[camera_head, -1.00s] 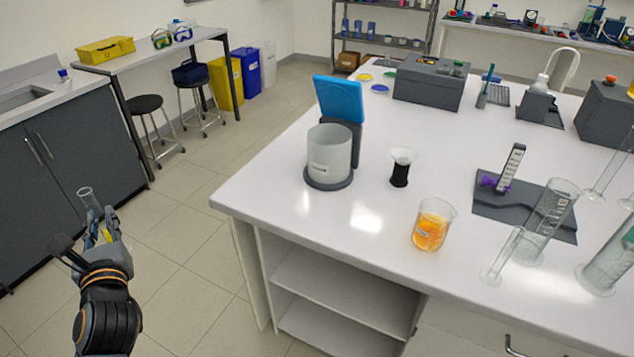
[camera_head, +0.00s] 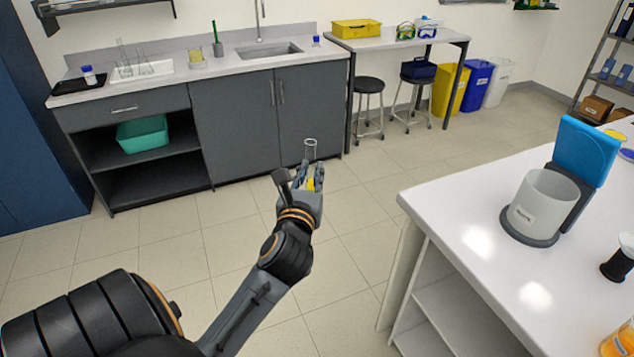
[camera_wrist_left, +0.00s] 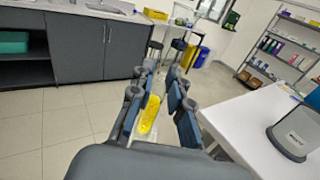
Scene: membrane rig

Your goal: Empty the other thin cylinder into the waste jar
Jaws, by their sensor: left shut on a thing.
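My left gripper (camera_head: 308,180) is shut on a thin clear glass cylinder (camera_head: 310,150), held over the open floor left of the white bench. The cylinder's rim stands above the fingers, and something yellow shows low between them. In the left wrist view the yellow part (camera_wrist_left: 148,115) lies between the blue-padded fingers. The waste jar (camera_head: 538,208), pale grey with a label, stands on the bench corner. Its blue lid (camera_head: 584,150) is tipped up and open. The jar also shows in the left wrist view (camera_wrist_left: 296,132), to the right of my gripper. My right gripper is out of view.
The white bench (camera_head: 470,200) is at the right; a black-waisted vessel (camera_head: 618,262) and an orange-filled beaker (camera_head: 620,342) stand on it. A sink counter (camera_head: 215,70) and two stools (camera_head: 369,88) are behind. The floor between is clear.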

